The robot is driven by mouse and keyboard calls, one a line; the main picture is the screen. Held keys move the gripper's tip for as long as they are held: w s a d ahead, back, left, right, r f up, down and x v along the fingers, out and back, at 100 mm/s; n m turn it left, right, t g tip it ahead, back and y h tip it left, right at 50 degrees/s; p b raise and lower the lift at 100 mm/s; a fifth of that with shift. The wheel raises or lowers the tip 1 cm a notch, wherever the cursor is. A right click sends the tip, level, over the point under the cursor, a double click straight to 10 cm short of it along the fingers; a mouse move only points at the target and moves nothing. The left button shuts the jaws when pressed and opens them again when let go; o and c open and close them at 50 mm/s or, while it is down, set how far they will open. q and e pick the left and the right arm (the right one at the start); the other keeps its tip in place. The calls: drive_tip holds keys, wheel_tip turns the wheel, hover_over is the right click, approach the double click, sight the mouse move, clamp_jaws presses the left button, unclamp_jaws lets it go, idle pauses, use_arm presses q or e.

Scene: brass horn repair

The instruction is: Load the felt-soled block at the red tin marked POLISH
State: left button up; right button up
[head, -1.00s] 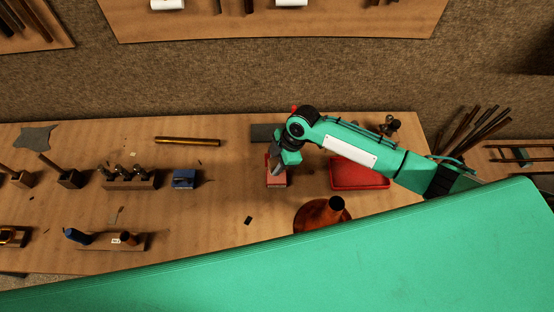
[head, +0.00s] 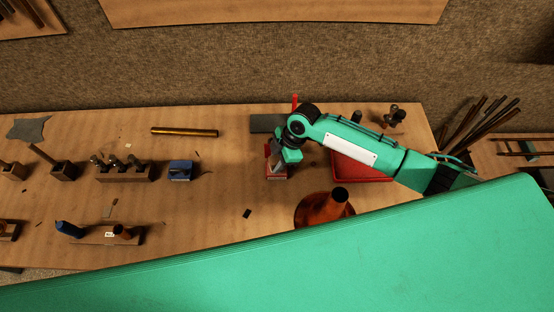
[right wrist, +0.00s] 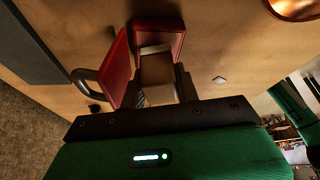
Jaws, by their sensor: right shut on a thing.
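The red tin (head: 277,176) stands on the bench under my right gripper (head: 276,158) in the head view. In the right wrist view the tin (right wrist: 166,30) lies just beyond the fingertips, with its red lid (right wrist: 118,68) tilted up at its left. My right gripper (right wrist: 157,88) is shut on a pale brown block (right wrist: 156,68). The block's far end overlaps the near part of the tin; I cannot tell whether they touch. The felt sole and the POLISH marking cannot be made out. My left gripper is not in view.
A red tray (head: 362,168) lies right of the tin, partly under my arm. A copper bell piece (head: 325,208) stands in front. A grey slab (head: 266,123) lies behind. A blue tin (head: 180,171) and tool blocks are at left. Bench between blue and red tins is mostly clear.

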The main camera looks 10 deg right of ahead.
sight(271, 160)
drive_tip(key=shift+f+b, duration=0.3)
drive_tip(key=shift+f, duration=0.2)
idle(0.5)
drive_tip(key=shift+f, duration=0.1)
idle(1.1)
drive_tip(key=shift+p, duration=0.3)
wheel_tip(271, 160, up, 7)
drive_tip(key=p, duration=0.6)
idle(0.7)
